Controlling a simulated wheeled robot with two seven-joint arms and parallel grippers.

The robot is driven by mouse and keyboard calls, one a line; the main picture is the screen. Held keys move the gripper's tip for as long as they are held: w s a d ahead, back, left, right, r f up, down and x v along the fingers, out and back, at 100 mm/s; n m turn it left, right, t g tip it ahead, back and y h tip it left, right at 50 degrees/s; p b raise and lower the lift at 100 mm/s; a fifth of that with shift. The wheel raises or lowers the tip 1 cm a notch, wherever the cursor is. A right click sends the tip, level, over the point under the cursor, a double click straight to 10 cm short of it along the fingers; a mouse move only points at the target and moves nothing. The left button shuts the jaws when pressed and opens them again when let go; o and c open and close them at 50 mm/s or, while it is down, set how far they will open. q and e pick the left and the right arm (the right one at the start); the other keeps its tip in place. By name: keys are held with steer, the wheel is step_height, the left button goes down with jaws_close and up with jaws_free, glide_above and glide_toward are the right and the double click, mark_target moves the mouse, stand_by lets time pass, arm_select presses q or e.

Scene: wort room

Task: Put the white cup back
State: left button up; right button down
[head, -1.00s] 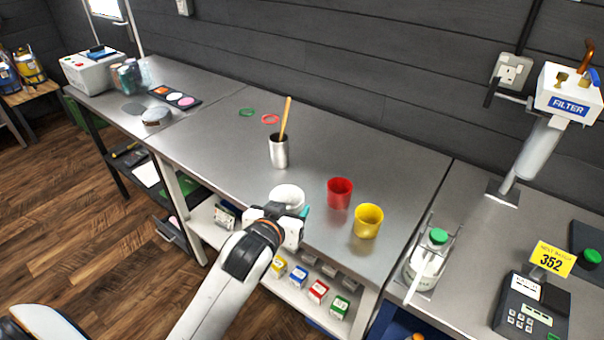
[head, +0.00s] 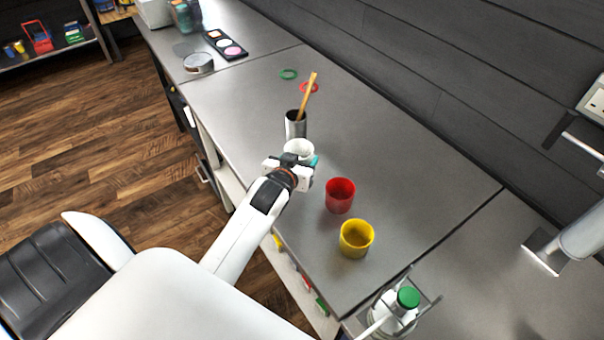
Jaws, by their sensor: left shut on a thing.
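The white cup (head: 299,148) is at my left gripper (head: 302,162), which is shut on it. The gripper hides the cup's lower near side, and I cannot tell whether the cup touches the table. Just behind the cup stands a metal canister (head: 295,124) with a wooden stick in it. A red cup (head: 340,195) and a yellow cup (head: 356,238) stand upright to the right and nearer on the grey table (head: 400,150). My right gripper is not in view.
A tray of coloured discs (head: 226,45) and a round tin (head: 198,63) are at the far left. A green-capped bottle (head: 401,305) stands in a rack at the lower right. The table's right middle is clear.

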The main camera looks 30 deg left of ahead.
arm_select(q)
steer(key=shift+f, duration=0.95)
step_height(320, 180, down, 4)
steer(key=shift+r, duration=0.1)
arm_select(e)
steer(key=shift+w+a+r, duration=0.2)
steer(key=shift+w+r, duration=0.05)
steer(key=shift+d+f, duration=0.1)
arm_select(q)
steer(key=o, duration=1)
steer(key=shift+f, duration=0.25)
steer(key=shift+r, duration=0.1)
